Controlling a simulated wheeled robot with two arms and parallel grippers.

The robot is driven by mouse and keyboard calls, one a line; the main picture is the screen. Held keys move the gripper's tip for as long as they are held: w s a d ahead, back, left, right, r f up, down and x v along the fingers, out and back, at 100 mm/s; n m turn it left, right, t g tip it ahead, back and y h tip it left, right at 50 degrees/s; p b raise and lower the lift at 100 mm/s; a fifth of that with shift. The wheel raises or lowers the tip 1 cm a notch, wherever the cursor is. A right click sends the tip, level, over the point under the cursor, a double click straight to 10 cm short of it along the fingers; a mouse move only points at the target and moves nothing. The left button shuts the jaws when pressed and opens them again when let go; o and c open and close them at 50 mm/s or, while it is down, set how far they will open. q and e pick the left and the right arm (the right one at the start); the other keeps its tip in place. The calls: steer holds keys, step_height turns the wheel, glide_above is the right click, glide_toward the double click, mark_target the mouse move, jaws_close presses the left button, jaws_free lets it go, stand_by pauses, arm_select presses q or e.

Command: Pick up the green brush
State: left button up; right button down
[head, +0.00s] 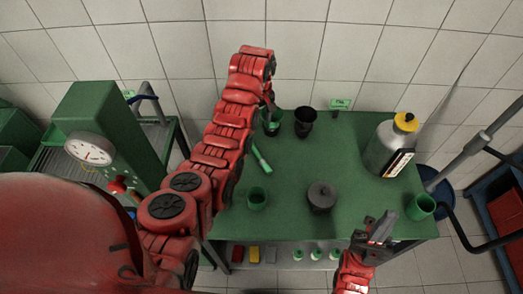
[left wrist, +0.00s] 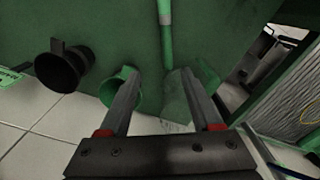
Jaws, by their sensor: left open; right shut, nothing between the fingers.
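The green brush (head: 261,158) lies on the green table, with its light green handle visible in the head view and its other end hidden by my left arm. In the left wrist view the green brush (left wrist: 165,38) runs down from the top edge toward the space between my fingertips, and a paler, wider shape lies beyond it. My left gripper (left wrist: 162,75) is open and empty above the table's back edge; in the head view it is mostly hidden by its own arm. My right gripper (head: 376,232) is shut and empty over the table's front right.
A green cup (head: 273,124) and a black cup (head: 306,120) stand along the back of the green table (head: 355,150). A second green cup (head: 257,198), a dark lidded pot (head: 321,197), a yellow-capped bottle (head: 388,150) and a green mug (head: 420,207) also stand there.

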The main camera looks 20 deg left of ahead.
arm_select(q)
steer(key=b, duration=0.8)
glide_above(258, 153)
steer(key=f, duration=0.6)
steer(key=w+f, duration=0.1)
steer(key=f, duration=0.2)
steer(key=shift+d, duration=0.2)
steer(key=shift+s+f+p, duration=0.15)
steer(key=shift+f+p, duration=0.45)
steer(key=shift+f, duration=0.3)
steer(key=shift+s+f, duration=0.1)
steer(key=shift+f, duration=0.25)
steer(key=f+p, duration=0.1)
steer(key=p, duration=0.1)
steer(key=f+p, duration=0.1)
steer(key=shift+s+a+f, duration=0.25)
steer(key=shift+s+f, duration=0.1)
steer(key=shift+w+f, duration=0.1)
steer(key=shift+f, duration=1.15)
